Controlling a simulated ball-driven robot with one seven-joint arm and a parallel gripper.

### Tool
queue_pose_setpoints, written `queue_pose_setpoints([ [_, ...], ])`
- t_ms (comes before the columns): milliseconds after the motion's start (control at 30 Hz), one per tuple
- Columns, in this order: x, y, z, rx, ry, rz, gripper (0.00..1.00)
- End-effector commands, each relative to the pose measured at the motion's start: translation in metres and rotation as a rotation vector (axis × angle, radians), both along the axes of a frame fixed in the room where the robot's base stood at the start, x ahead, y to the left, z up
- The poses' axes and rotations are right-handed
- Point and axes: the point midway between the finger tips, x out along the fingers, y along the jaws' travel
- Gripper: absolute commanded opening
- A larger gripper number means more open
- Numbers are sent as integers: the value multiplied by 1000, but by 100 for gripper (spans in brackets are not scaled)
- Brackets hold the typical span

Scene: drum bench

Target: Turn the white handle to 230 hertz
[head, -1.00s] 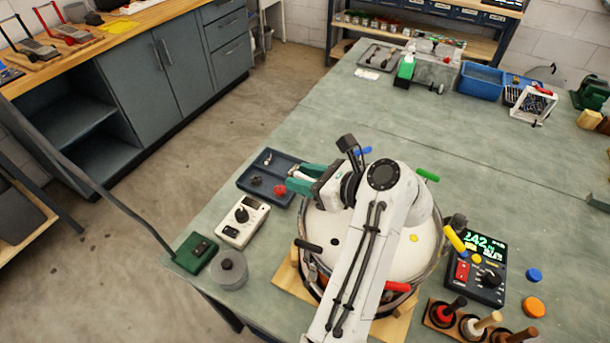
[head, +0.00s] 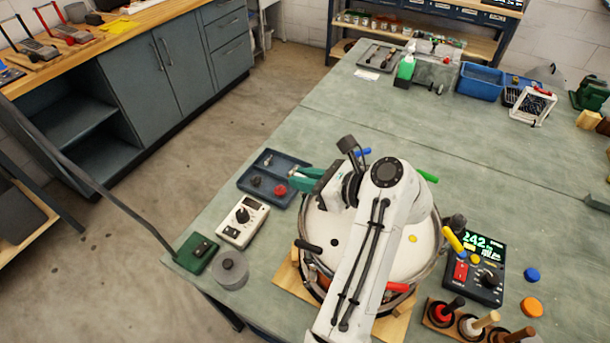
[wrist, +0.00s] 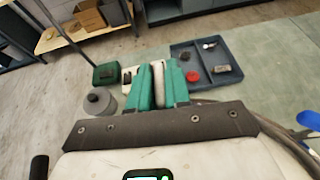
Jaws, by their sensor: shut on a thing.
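The white handle (wrist: 158,82) shows as a pale strip between the green fingers of my gripper (wrist: 160,88) in the wrist view, and the fingers are shut on it. In the head view my gripper (head: 298,179) is at the far left rim of the drum (head: 408,258), and its fingers and my arm hide most of the handle. The dark meter (head: 477,270) right of the drum reads 242 in green digits; its smaller text is too small to read.
Around the drum rim are a black handle (head: 309,246), a red handle (head: 398,287), a yellow handle (head: 453,239), a green handle (head: 428,176) and a blue handle (head: 363,152). A blue tray (head: 255,188) and a white box with a knob (head: 243,221) stand left of the drum.

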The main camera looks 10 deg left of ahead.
Motion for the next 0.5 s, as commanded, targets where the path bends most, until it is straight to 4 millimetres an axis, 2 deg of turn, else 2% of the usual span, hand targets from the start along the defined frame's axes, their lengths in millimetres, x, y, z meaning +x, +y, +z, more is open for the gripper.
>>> queue_pose_setpoints([
  [200, 1, -3, 5, 0, 6, 125, 0],
  [500, 1, -2, 2, 0, 4, 370, 0],
])
